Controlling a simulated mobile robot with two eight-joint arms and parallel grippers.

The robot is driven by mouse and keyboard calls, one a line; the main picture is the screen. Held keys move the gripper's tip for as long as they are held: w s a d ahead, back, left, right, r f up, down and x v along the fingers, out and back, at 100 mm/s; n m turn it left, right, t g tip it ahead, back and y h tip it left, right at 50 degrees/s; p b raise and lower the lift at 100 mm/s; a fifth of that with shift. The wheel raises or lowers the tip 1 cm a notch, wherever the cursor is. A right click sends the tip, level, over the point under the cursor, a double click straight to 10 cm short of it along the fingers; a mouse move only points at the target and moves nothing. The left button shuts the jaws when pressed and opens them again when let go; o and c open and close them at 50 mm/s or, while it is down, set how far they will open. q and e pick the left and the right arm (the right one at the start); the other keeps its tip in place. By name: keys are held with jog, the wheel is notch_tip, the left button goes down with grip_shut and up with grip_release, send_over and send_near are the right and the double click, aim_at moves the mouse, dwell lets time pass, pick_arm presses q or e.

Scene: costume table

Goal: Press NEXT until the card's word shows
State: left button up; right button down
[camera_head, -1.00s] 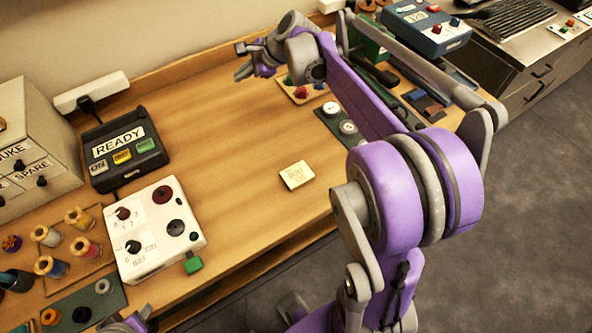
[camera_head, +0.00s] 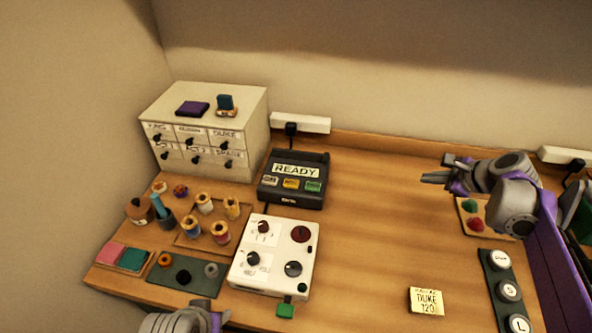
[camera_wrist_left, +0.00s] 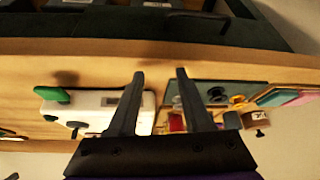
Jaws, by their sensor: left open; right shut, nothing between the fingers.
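The black device (camera_head: 294,190) stands near the wall, its display (camera_head: 296,171) reading READY. Below the display are a grey button (camera_head: 270,181), a yellow button (camera_head: 291,183) and a green button (camera_head: 313,186); their labels are too small to read surely. A cream card (camera_head: 427,301) lies flat at the front right, reading DUKE and 720 under a small, unclear top line. My right gripper (camera_head: 428,179) is shut and empty, right of the device and apart from it. My left gripper (camera_wrist_left: 160,72) is open and empty; the head view shows only part of its arm at the bottom edge.
A white control box (camera_head: 272,262) with knobs and a green tab stands in front of the device. Left are thread spools (camera_head: 221,232) and a labelled drawer cabinet (camera_head: 205,131). A strip of round lettered pieces (camera_head: 510,290) lies right. The table's middle is clear.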

pick_arm(q)
grip_shut()
dwell(1.8)
